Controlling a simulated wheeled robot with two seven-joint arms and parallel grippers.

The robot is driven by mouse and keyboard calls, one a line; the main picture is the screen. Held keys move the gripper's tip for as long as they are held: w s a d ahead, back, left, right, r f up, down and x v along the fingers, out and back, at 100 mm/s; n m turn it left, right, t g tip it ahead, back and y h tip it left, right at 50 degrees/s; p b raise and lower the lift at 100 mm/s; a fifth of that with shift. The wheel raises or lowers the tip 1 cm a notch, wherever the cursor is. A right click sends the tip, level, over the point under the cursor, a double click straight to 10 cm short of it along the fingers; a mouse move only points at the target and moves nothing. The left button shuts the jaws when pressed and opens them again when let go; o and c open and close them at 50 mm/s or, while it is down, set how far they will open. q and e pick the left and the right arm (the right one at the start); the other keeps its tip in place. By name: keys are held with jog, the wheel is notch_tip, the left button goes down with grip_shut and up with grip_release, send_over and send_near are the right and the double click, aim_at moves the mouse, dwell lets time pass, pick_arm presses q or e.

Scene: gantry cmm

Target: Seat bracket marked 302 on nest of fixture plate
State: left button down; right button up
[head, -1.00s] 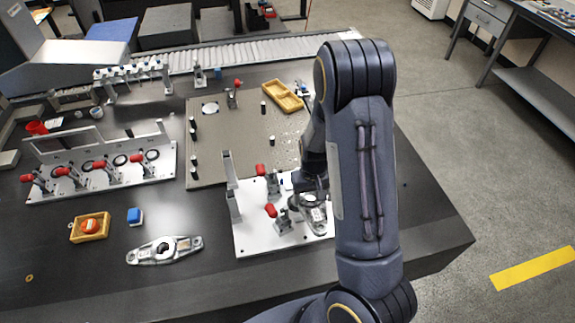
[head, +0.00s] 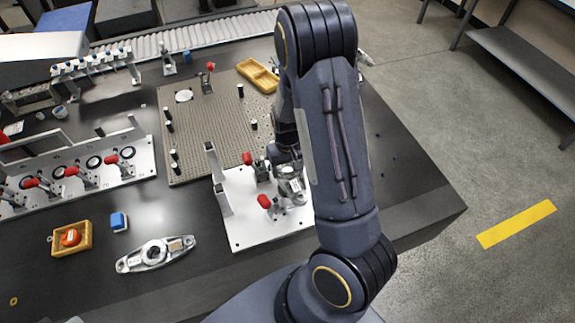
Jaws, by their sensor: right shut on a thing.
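The white fixture plate (head: 240,232) lies near the front right of the dark table, with red-handled clamps and upright posts on it. My right gripper (head: 288,160) is over the plate's right part, partly hidden by my arm. It is shut on a grey metal bracket (head: 292,186), which looks tilted and is behind the clamps. Whether the bracket touches the plate cannot be told, and the nest is hidden. A second metal bracket (head: 155,253) lies flat on the table at front left. No bracket marking is readable. My left gripper is not in view.
A perforated plate (head: 210,130) with black pegs and a yellow tray (head: 258,75) is behind. A clamp rack (head: 140,165) stands left. A yellow box with a red button (head: 71,238) and a blue block (head: 119,222) are at front left. A roller conveyor (head: 190,40) runs behind.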

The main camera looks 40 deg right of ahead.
jog(key=shift+f+b, duration=2.25)
jog(key=shift+f, duration=0.7)
jog(key=shift+r, duration=0.1)
jog(key=shift+f+b, duration=1.15)
jog(key=shift+f, duration=0.15)
jog(key=o, duration=1.4)
jog(key=shift+o, duration=0.2)
jog(key=shift+s, duration=0.1)
jog(key=shift+r+p, duration=0.3)
jog(key=shift+r, duration=3.6)
